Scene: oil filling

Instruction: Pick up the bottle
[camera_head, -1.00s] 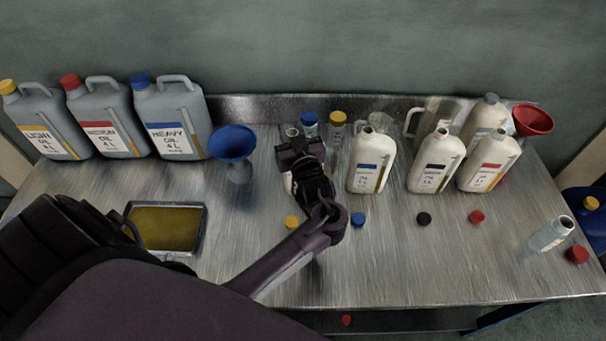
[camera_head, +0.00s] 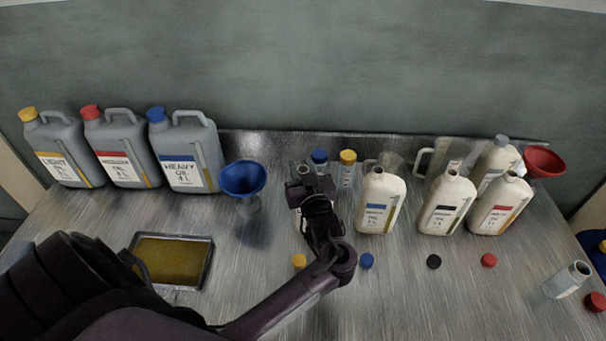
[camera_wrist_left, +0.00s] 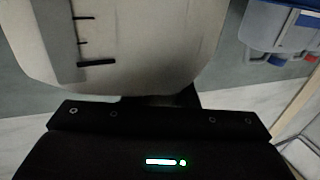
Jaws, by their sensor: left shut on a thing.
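My left gripper (camera_head: 311,190) is shut on a white bottle (camera_wrist_left: 140,40) standing at the back middle of the table. My right gripper is not in view.
A white bottle with a blue label (camera_head: 380,201) stands close on the right, and small capped bottles (camera_head: 347,168) stand behind. A blue funnel (camera_head: 242,178) is on the left. A yellow cap (camera_head: 299,261) and blue cap (camera_head: 367,261) lie in front. An oil tray (camera_head: 209,262) is front left.

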